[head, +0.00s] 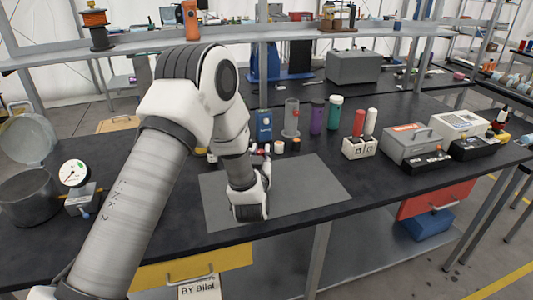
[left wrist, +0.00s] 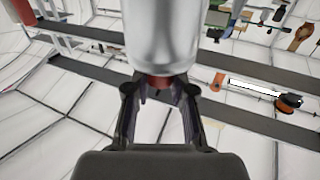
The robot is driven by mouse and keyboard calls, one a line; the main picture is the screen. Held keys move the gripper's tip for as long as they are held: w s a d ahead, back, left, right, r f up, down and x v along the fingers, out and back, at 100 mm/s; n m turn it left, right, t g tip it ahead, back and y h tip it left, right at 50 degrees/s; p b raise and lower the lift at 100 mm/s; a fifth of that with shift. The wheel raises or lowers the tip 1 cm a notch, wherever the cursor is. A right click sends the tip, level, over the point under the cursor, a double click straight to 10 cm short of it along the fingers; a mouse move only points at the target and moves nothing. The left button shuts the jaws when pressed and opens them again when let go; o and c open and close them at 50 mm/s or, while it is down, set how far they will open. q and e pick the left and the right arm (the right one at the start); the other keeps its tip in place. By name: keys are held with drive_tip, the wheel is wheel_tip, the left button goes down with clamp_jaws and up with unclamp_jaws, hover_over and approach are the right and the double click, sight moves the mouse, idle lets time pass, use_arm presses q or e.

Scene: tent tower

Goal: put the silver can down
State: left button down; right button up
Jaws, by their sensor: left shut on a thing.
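The silver can (left wrist: 162,35) fills the top middle of the left wrist view, with a red part at its near end. My left gripper (left wrist: 160,92) is shut on it, one dark finger on each side of the red part. In the head view my left arm reaches over the black table (head: 300,236), and its wrist is above the grey mat (head: 310,185). The fingers and the can cannot be made out there; the arm hides them. My right gripper is not in view.
Behind the mat stand a blue box (head: 264,124), a clear cylinder (head: 291,118), a purple bottle (head: 317,116) and a green bottle (head: 334,113). A grey toolbox (head: 411,143) is at right. A gauge (head: 74,172) and dark pot (head: 28,196) are at left. The mat's right side is clear.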

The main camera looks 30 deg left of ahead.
use_arm(q)
drive_tip(key=shift+s+f, duration=0.15)
drive_tip(key=shift+f, duration=0.65)
drive_tip(key=shift+w+a+f, duration=0.1)
drive_tip(key=shift+w+f, duration=0.05)
drive_tip(key=shift+w, duration=0.3)
drive_tip(key=c, duration=1)
unclamp_jaws()
drive_tip(key=shift+s, duration=0.15)
drive_tip(key=shift+s+r, duration=0.2)
drive_tip(key=shift+r, duration=0.05)
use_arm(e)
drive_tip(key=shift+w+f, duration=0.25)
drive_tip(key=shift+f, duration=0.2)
use_arm(q)
drive_tip(key=shift+f, duration=0.15)
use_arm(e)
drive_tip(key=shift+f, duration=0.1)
